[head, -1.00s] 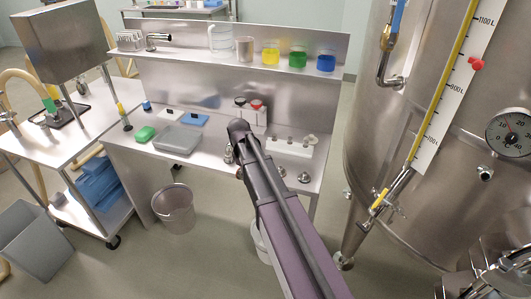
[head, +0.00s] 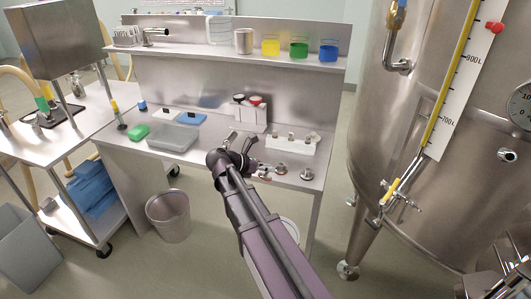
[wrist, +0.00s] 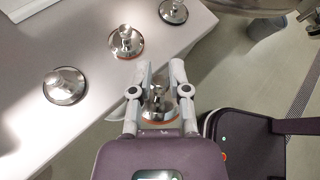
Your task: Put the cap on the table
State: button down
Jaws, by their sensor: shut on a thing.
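My gripper (wrist: 161,78) is shut on a shiny steel cap (wrist: 159,104) with an orange-red rim, seen in the wrist view. In that view the held cap appears just outside the front edge of the steel table (wrist: 60,28); its height relative to the top is unclear. Three similar caps stand on the table near that edge: one at left (wrist: 65,86), one in the middle (wrist: 126,42) and one at the top (wrist: 173,11). In the head view my gripper (head: 240,146) is in front of the table (head: 228,185), and the held cap is not clearly visible.
A white block with knobs (head: 290,142) and a holder with red and dark tops (head: 250,115) stand behind the caps. A grey tray (head: 173,138) and green item (head: 135,131) are at left. A bucket (head: 168,215) stands below; a large vat (head: 400,130) is at right.

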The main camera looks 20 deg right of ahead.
jog(key=n+t, duration=0.1)
jog(key=t+h+b, duration=0.1)
jog(key=s+n+t+b, duration=0.1)
jog(key=shift+d+n+t, duration=0.3)
jog(key=shift+t, duration=0.1)
jog(key=shift+r+n+t+h+b, duration=0.15)
jog(key=shift+n+t+h+b, duration=0.4)
jog(key=shift+t+b, duration=0.35)
jog(key=shift+w+a+r+n+t+h+b, duration=0.15)
jog(key=shift+a+r+n+t+h+b, duration=0.15)
jog(key=shift+n+t+b, duration=0.45)
jog(key=shift+a+r+t+b, duration=0.3)
jog(key=shift+t+b, duration=0.25)
jog(key=shift+t, duration=0.3)
